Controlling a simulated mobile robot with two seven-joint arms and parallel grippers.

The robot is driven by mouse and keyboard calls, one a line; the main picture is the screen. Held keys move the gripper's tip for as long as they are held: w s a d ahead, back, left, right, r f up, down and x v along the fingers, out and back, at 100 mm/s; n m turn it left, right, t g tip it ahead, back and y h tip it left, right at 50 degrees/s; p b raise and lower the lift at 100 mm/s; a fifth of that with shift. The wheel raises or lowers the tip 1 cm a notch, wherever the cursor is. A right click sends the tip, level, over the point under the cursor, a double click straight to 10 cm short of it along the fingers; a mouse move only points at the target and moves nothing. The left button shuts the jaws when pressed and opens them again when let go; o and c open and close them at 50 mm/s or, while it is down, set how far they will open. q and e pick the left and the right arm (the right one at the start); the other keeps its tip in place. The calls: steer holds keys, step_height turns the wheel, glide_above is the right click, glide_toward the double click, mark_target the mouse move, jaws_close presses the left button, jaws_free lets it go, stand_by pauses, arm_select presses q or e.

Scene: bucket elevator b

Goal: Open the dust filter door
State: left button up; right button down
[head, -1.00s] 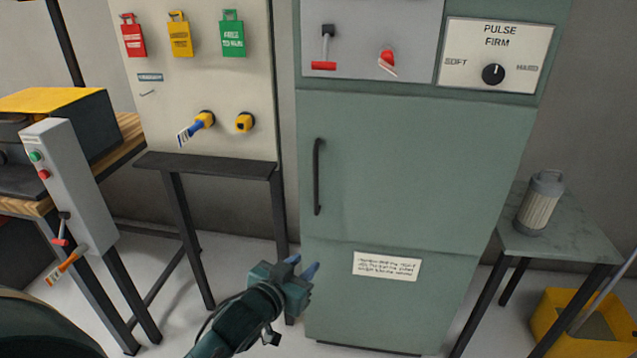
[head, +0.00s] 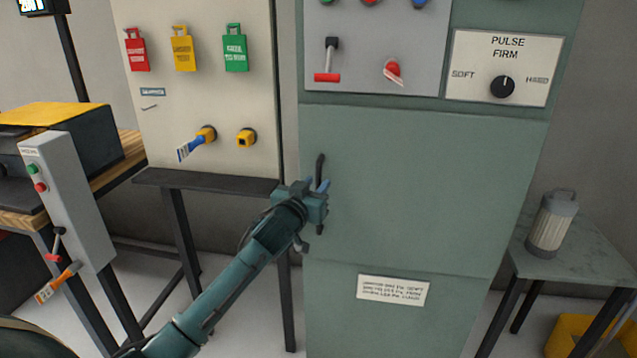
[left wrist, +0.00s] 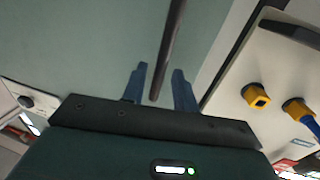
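The dust filter door (head: 420,190) is a flat green panel on the tall green cabinet and looks shut. Its dark vertical bar handle (head: 320,169) is on the door's left side. My left gripper (head: 319,186) is at the handle's lower part, which it partly hides. In the left wrist view the two blue fingers of my left gripper (left wrist: 158,88) are apart, and the handle (left wrist: 170,45) runs down between them with gaps on both sides. My right gripper is not in view.
Above the door are a lever panel (head: 425,75) and a pulse dial plate (head: 500,68). A board with hanging tags (head: 205,100) and a dark shelf (head: 205,181) stand to the left. A side table (head: 585,262) with a grey canister (head: 552,223) stands to the right.

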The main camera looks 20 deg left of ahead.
arm_select(q)
steer(key=shift+w, duration=1.15)
steer(key=shift+c, duration=0.2)
jaws_close()
